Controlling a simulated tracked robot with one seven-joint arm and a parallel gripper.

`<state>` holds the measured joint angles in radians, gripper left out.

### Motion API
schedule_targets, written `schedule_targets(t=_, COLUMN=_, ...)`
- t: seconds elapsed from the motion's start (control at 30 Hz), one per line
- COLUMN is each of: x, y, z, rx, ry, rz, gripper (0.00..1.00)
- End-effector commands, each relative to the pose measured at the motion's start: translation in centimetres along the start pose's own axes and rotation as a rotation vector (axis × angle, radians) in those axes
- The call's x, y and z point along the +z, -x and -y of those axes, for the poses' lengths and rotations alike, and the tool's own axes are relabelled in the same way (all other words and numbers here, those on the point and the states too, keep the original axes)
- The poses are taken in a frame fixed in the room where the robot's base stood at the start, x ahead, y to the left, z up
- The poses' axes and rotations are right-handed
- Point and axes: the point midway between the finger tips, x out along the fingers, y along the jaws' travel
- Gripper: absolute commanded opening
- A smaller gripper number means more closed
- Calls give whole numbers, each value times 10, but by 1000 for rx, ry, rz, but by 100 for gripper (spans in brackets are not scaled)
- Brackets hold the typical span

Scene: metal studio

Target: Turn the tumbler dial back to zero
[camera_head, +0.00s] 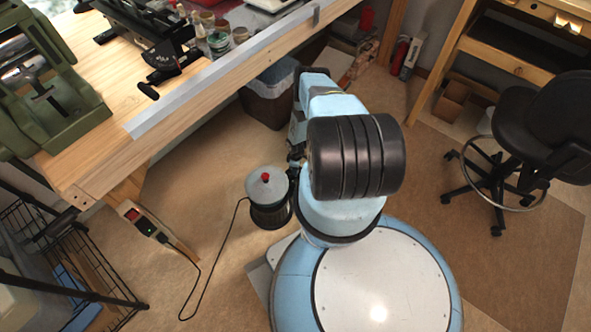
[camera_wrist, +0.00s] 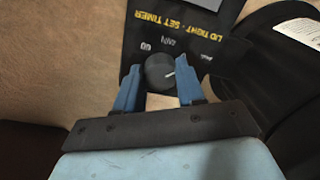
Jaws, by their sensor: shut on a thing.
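The tumbler (camera_head: 268,212) stands on the floor in the head view, with a grey lid, a red knob on top and a dark lower body. Its black round dial (camera_wrist: 159,70) shows in the wrist view, with a white pointer line aimed right and slightly up. The dial sits by a black panel (camera_wrist: 185,62) with upside-down yellow text reading "LID TIGHT - SET TIMER" and smaller white marks, not clearly legible. My gripper (camera_wrist: 159,82) has its two blue fingers closed against the dial's sides. In the head view my arm hides the dial and fingertips.
A black cord (camera_head: 210,262) runs from the tumbler across the floor to a power strip (camera_head: 146,226) at the workbench leg. The wooden workbench (camera_head: 95,150) is at upper left, a bin (camera_head: 268,100) below it. A black stool (camera_head: 540,130) stands right.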

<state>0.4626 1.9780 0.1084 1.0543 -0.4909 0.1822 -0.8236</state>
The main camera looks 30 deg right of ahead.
Motion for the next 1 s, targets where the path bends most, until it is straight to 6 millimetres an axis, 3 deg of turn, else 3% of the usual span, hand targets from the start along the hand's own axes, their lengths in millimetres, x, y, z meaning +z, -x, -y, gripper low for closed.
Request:
schedule_targets(t=0.3, x=-1, y=0, z=1, rx=-1, ry=99, rz=4, gripper=8)
schedule_targets(t=0.77, x=-2, y=0, z=2, rx=-2, ry=113, rz=5, gripper=8)
schedule_targets(t=0.8, x=-2, y=0, z=2, rx=-2, ry=113, rz=5, gripper=40)
schedule_targets(t=1.0, x=-1, y=0, z=1, rx=-2, ry=112, rz=5, gripper=59)
